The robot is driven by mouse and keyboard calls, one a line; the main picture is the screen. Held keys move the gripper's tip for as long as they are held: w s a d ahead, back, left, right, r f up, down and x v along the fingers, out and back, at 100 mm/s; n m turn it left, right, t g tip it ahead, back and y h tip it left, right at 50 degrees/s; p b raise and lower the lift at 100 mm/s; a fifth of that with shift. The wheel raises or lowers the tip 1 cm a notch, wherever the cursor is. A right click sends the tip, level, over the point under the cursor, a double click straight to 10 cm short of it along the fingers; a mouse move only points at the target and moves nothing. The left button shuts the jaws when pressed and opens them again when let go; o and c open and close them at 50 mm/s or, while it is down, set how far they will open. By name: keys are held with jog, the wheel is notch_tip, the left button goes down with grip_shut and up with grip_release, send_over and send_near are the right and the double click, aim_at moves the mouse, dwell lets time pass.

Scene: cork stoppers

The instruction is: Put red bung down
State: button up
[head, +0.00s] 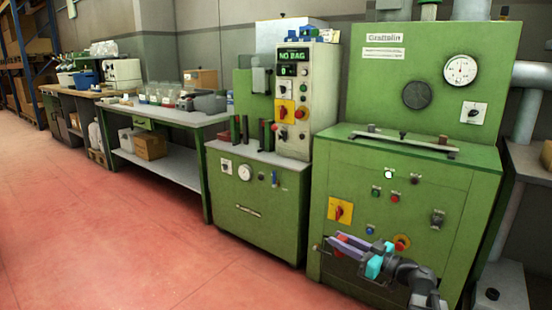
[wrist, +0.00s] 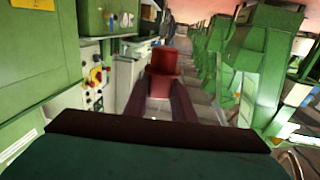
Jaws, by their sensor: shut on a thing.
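The red bung (wrist: 165,62) is held between the fingertips of my gripper (wrist: 160,94) in the wrist view. It is wider at the far end and narrows toward the fingers. In the head view my gripper (head: 338,245) is at the lower right, in front of the green machine, with its fingers pointing left. A small red part of the bung (head: 338,253) shows at the fingertips. The gripper is shut on the bung, in the air and apart from any surface I can see.
The large green machine (head: 405,185) with dials and buttons stands right behind the arm. A lower green cabinet (head: 258,205) with a "NO BAG" control panel (head: 305,100) is left of it. A long workbench (head: 165,112) runs further left. The red floor (head: 120,240) is clear.

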jog(key=s+a+n+g+y, duration=0.2)
jog(key=s+a, duration=0.1)
jog(key=s, duration=0.2)
notch_tip(320, 180, up, 21)
jog(key=p, duration=3)
jog(key=shift+a, duration=0.15)
jog(key=shift+s, duration=0.1)
jog(key=shift+d, duration=0.2)
jog(key=shift+d, duration=0.25)
jog(key=shift+w, duration=0.2)
